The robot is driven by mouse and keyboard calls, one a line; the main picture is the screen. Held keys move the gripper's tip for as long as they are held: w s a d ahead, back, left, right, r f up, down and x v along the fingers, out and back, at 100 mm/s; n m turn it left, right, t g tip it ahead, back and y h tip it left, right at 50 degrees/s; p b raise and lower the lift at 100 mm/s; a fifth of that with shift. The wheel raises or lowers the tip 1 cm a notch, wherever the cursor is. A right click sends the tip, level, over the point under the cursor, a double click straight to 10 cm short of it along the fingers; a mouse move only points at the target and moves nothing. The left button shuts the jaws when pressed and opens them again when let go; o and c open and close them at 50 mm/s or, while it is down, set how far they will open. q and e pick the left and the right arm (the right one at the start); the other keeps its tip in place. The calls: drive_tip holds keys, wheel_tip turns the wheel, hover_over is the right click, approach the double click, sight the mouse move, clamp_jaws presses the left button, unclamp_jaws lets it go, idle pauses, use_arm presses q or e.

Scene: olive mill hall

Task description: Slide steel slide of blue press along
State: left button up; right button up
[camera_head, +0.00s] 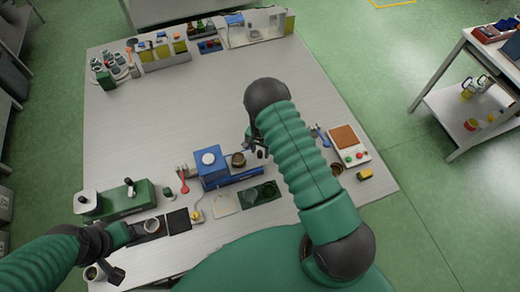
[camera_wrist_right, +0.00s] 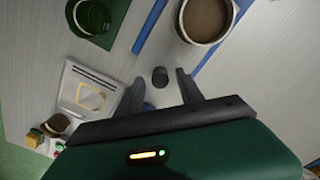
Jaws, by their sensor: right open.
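The blue press (camera_head: 214,168) stands near the middle front of the worktable, with a white round top and a long blue base reaching right. A round cup with brown contents (camera_wrist_right: 206,16) sits on it, right of the blue body in the head view. My right gripper (camera_wrist_right: 160,77) is open. A small dark cylindrical knob (camera_wrist_right: 160,76) shows between its fingertips, with no clear contact. I cannot tell a steel slide apart from the pale surface around the knob. In the head view my right arm partly hides the right gripper (camera_head: 257,147). My left gripper (camera_head: 120,250) is at the lower left, its fingers unclear.
A green machine (camera_head: 118,200) stands at left, and a dark green tray (camera_head: 260,194) lies in front of the press. A control box with buttons (camera_head: 349,145) is at right. Bottles and bins line the back edge. The table's middle behind the press is clear.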

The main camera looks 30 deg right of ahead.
drive_tip(key=shift+a, duration=0.2)
drive_tip(key=shift+c, duration=1)
clamp_jaws()
drive_tip(key=shift+d, duration=0.1)
drive_tip(key=shift+w, duration=0.15)
